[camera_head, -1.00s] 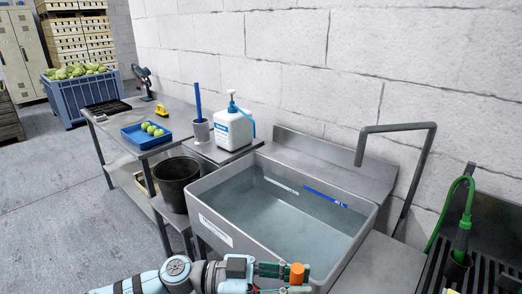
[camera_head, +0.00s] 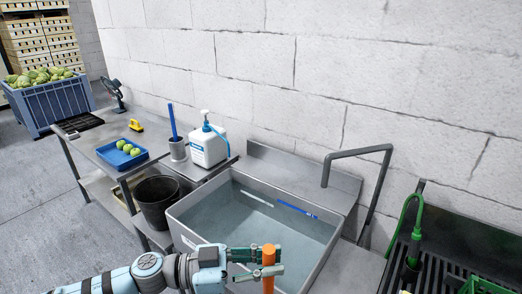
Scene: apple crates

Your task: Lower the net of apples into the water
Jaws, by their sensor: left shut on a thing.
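The steel basin (camera_head: 186,231) stands in the middle of the view and holds clear, greyish water (camera_head: 255,215). My left gripper (camera_head: 268,262) is at the basin's near side, low in the picture. Its green-padded fingers are shut on an upright orange handle (camera_head: 268,284), whose lower end runs out of the bottom of the picture. No net and no apples show on the visible part of the handle.
A black bucket (camera_head: 156,205) stands left of the basin. A white pump canister (camera_head: 208,148) and a blue tray (camera_head: 122,155) with green apples are behind it. A bent pipe (camera_head: 358,152) and a green hose (camera_head: 410,215) are on the right.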

